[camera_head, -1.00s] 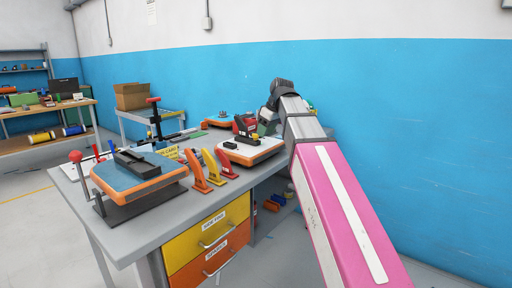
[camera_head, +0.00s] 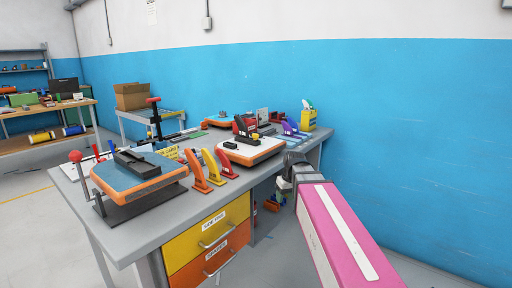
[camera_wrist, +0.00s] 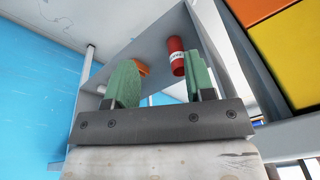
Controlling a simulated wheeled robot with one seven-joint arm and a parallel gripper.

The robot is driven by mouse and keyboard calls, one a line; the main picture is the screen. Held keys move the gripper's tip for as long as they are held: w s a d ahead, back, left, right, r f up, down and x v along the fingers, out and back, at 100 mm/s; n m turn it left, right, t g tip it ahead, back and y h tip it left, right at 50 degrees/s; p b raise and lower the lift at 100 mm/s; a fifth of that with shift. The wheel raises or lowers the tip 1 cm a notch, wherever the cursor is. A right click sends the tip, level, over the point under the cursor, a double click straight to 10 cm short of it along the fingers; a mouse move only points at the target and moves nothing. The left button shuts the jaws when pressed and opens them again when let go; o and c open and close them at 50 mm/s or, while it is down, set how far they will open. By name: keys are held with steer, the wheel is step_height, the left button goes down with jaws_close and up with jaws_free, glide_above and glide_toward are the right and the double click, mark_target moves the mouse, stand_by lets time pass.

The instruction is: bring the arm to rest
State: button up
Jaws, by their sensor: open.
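My gripper shows in the wrist view (camera_wrist: 160,86) with its two green fingers spread apart and nothing between them. Behind the fingers, a red can (camera_wrist: 176,58) and an orange thing (camera_wrist: 141,68) show beneath the workbench, apart from the fingers. In the head view my pink arm reaches up from the lower right, and its wrist is beside the right front edge of the workbench (camera_head: 140,235), lower than the tabletop. The fingers are mostly hidden there.
On the bench are a blue-and-orange board (camera_head: 140,172), a white-and-orange board (camera_head: 252,150), orange and yellow upright pieces (camera_head: 212,165), a purple item (camera_head: 290,128) and a yellow container (camera_head: 309,118). Yellow and orange drawers (camera_head: 208,228) face front. The blue wall (camera_head: 430,150) stands right; floor lies between.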

steer(key=s+d+f+m, duration=0.2)
steer(key=s+f, duration=0.4)
steer(key=f, duration=0.3)
steer(key=s+d+f+m+g+h, duration=0.1)
steer(key=s+d+f, duration=0.3)
steer(key=f, duration=0.5)
steer(key=shift+s+d+f+m+h, duration=0.2)
steer(key=shift+s+d+m+h, duration=0.15)
steer(key=shift+s+m, duration=0.6)
steer(key=shift+s, duration=0.15)
